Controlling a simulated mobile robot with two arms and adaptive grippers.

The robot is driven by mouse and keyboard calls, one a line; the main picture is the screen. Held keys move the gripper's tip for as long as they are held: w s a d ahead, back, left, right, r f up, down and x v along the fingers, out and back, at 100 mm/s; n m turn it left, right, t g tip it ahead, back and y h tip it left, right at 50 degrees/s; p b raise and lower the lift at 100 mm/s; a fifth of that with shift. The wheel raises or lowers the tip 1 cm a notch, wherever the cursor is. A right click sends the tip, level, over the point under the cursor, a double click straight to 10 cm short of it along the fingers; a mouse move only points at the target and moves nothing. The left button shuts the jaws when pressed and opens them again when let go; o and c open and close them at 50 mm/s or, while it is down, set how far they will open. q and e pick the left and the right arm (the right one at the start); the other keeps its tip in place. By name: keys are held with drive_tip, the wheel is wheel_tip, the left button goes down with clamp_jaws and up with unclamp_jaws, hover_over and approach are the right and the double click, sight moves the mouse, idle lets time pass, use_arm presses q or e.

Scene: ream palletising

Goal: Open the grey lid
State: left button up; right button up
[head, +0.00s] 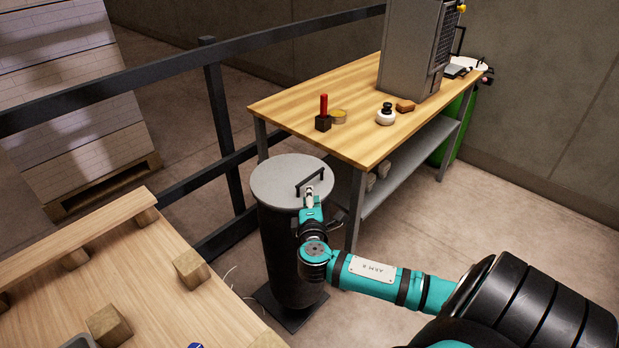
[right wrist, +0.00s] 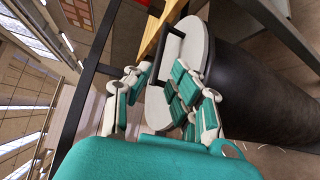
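The grey lid (head: 275,178) lies flat on top of a tall black bin (head: 284,235), level and closed in the head view. A dark bar handle (head: 313,178) stands on the lid's right half. In the right wrist view the lid (right wrist: 197,40) and its handle (right wrist: 174,33) show beyond my fingers. My right gripper (head: 309,194) is over the lid's near edge, close to the handle. In the right wrist view my right gripper (right wrist: 162,72) has its fingers apart, with nothing clearly held between them. My left gripper is not in view.
A wooden workbench (head: 300,112) stands close behind and right of the bin, with a grey cabinet (head: 412,50) on it. A dark railing (head: 215,95) runs behind the bin.

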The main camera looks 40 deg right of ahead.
sight(310, 177)
drive_tip(key=x, duration=0.9)
drive_tip(key=shift+w+d, duration=0.1)
drive_tip(key=shift+w, duration=0.05)
drive_tip(key=shift+c, duration=0.4)
clamp_jaws()
